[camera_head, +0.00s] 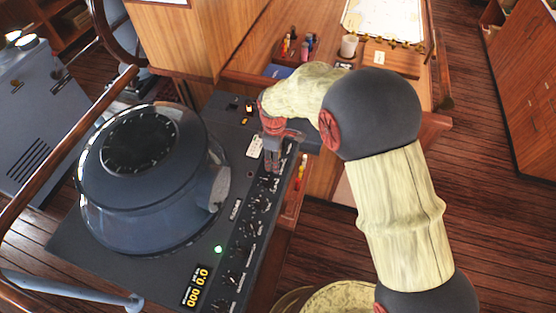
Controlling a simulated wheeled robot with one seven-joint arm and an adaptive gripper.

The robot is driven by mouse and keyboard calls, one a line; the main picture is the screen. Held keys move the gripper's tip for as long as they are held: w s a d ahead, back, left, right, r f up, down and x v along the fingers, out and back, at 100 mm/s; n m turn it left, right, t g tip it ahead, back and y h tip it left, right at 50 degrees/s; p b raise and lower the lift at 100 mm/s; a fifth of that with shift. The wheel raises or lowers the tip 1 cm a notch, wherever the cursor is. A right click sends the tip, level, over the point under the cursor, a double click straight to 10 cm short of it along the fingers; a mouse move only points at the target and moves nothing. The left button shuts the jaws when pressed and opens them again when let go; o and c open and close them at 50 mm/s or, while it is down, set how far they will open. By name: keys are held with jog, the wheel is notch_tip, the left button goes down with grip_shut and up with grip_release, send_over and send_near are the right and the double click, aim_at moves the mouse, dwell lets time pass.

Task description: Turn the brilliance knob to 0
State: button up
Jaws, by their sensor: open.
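A dark console panel (110,262) carries a column of small black knobs (240,251) along its right side. Their labels are too small to read, so I cannot tell which one is the brilliance knob. My gripper (271,170) points down over the far end of this column, close to the uppermost visible knobs. Its fingers hide part of the panel there. I cannot tell whether they touch a knob. No held object shows between them.
A large round radar housing (150,200) stands left of the knobs. A green light (218,249) and a yellow digital readout (195,287) are nearer. A wooden rail (75,120) runs along the left. A chart table with a white cup (348,46) is behind.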

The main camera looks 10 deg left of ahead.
jog(key=shift+w+r, duration=0.1)
jog(key=shift+r, duration=0.5)
notch_tip(320, 180, up, 11)
dwell(0.4)
jog(key=s+d+r+m+t+b, duration=0.2)
jog(key=s+d+m, duration=0.3)
jog(key=d, duration=0.5)
jog(key=s+d+r+m+t+b, duration=0.1)
jog(key=s+d+r+m+b, duration=0.1)
jog(key=s+d+m+b, duration=0.3)
jog(key=s+d+r+m+t+b, duration=0.2)
jog(key=s+d+m, duration=0.5)
jog(key=s+d, duration=0.4)
jog(key=d+b, duration=0.1)
jog(key=d, duration=0.4)
jog(key=shift+d+r+t+b, duration=0.2)
jog(key=shift+d+t+b, duration=0.1)
jog(key=shift+b, duration=0.05)
